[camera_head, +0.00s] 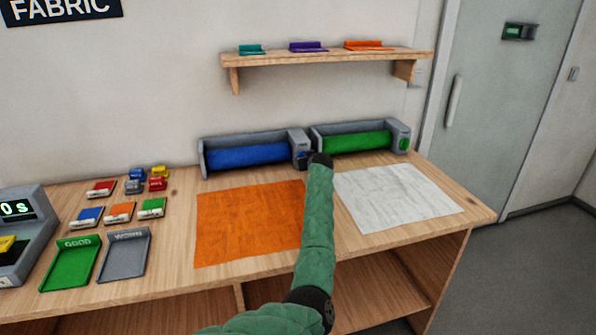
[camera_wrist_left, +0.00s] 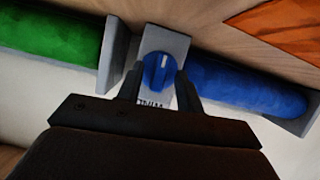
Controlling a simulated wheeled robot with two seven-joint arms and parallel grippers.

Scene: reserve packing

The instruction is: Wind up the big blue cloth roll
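The big blue cloth roll (camera_head: 250,154) lies in a grey holder at the back of the table. In the left wrist view the blue roll (camera_wrist_left: 250,87) is on the right. A blue knob (camera_wrist_left: 158,70) with a white mark sits on the grey end block of its holder. My left gripper (camera_wrist_left: 160,80) faces this knob, its two fingers apart at either side of it; I cannot tell whether they touch it. In the head view my left gripper (camera_head: 318,160) is at the right end of the blue roll. My right gripper is not in view.
A green roll (camera_head: 357,142) in its own holder stands close on the right. An orange cloth (camera_head: 245,222) and a white cloth (camera_head: 395,196) lie flat in front. Green (camera_head: 70,264) and grey (camera_head: 124,257) trays and several small coloured items are at left. A shelf (camera_head: 325,58) hangs above.

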